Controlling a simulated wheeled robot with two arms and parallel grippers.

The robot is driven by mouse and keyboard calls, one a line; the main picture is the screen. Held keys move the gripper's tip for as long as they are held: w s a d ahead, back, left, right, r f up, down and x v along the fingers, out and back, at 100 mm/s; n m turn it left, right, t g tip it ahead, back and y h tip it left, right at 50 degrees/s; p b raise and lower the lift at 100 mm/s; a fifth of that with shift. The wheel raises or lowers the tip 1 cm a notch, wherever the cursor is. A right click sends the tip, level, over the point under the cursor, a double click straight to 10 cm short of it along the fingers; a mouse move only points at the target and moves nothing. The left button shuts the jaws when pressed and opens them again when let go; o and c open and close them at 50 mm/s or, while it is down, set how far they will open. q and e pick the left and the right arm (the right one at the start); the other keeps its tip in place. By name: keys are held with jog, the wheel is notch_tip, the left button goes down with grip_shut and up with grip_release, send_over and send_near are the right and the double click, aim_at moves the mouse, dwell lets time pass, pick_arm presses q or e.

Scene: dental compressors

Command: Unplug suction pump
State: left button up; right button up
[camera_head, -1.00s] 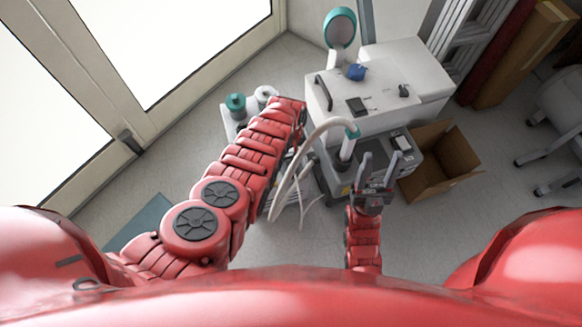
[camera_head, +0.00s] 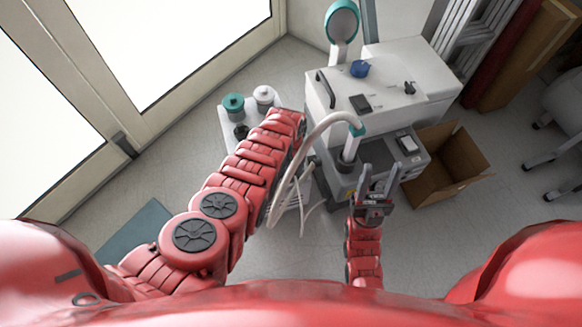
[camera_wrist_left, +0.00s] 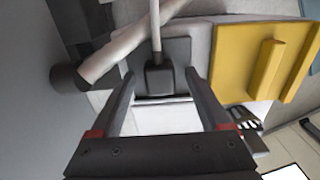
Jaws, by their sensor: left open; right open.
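A dark plug (camera_wrist_left: 158,78) with a pale cable running up from it sits in front of my left gripper (camera_wrist_left: 158,85) in the left wrist view. The two fingers are open, one on each side of the plug; I cannot tell whether they touch it. In the head view my left arm reaches to the grey machine's left side, and its fingers are hidden. A grey machine (camera_head: 410,147) with a thick pale hose (camera_head: 307,140) stands before a white cabinet; I cannot tell whether it is the suction pump. My right gripper (camera_head: 381,170) is open and empty in front of it.
The white cabinet (camera_head: 385,95) stands behind. An open cardboard box (camera_head: 455,180) is at right, and bottles (camera_head: 233,103) stand on a white surface at left. Loose white cables (camera_head: 308,212) hang near my left arm. A yellow part (camera_wrist_left: 258,62) is right of the left fingers.

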aim_at(291, 166)
dwell(0.6)
pick_arm(q)
grip_shut()
jog(key=shift+r, duration=0.15)
dwell(0.4)
jog(key=shift+r+p, duration=2.9)
jog(key=shift+p, duration=0.15)
